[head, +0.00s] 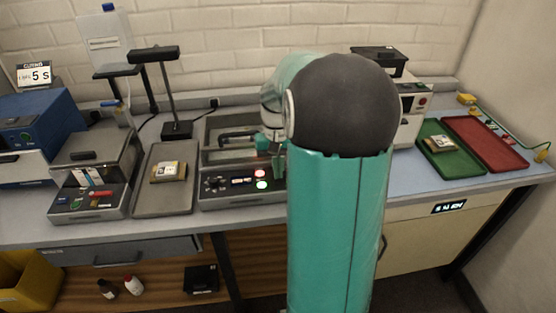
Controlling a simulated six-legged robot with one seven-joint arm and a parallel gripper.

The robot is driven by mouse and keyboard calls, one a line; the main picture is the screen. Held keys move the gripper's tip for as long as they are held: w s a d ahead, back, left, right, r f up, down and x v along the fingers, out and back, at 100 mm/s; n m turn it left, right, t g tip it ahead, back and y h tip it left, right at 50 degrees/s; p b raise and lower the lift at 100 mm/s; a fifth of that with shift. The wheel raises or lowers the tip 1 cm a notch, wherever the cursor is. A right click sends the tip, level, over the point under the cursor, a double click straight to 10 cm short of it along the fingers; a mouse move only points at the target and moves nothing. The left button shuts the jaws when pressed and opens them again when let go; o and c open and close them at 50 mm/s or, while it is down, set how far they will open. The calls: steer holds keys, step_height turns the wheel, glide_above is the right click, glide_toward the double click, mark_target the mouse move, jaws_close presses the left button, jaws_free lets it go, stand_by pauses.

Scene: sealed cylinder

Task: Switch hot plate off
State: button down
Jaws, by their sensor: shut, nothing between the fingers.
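A grey bench unit (226,190) stands in the middle of the bench. It looks like the hot plate, though no label is readable. Its front panel has a knob at the left, a small display (241,181), a lit red button (260,173) and a lit green button (261,185). A black handle-like bar shows over its recessed top. My gripper (267,146) is over the right part of this unit, just above and behind the lit buttons. It looks shut and empty. My arm hides the unit's right end and part of the gripper; contact cannot be told.
A grey tray (153,203) with a small packaged part and a box-shaped device (91,205) stand left. A black stand (172,100) rises behind. Right of my arm are a white device (412,110), a green tray (463,166) and a red tray (488,146).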

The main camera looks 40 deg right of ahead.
stand_by(0.3)
steer(key=shift+s+a+f, duration=0.1)
steer(key=shift+f, duration=0.1)
steer(key=shift+w+d+r, duration=0.2)
steer(key=shift+w+d, duration=0.25)
steer(key=shift+w, duration=0.25)
steer(key=shift+r, duration=0.15)
step_height(320, 180, up, 14)
steer(key=s+a, duration=0.1)
steer(key=s, duration=0.1)
steer(key=shift+f, duration=0.2)
steer(key=shift+w+a, duration=0.1)
stand_by(0.5)
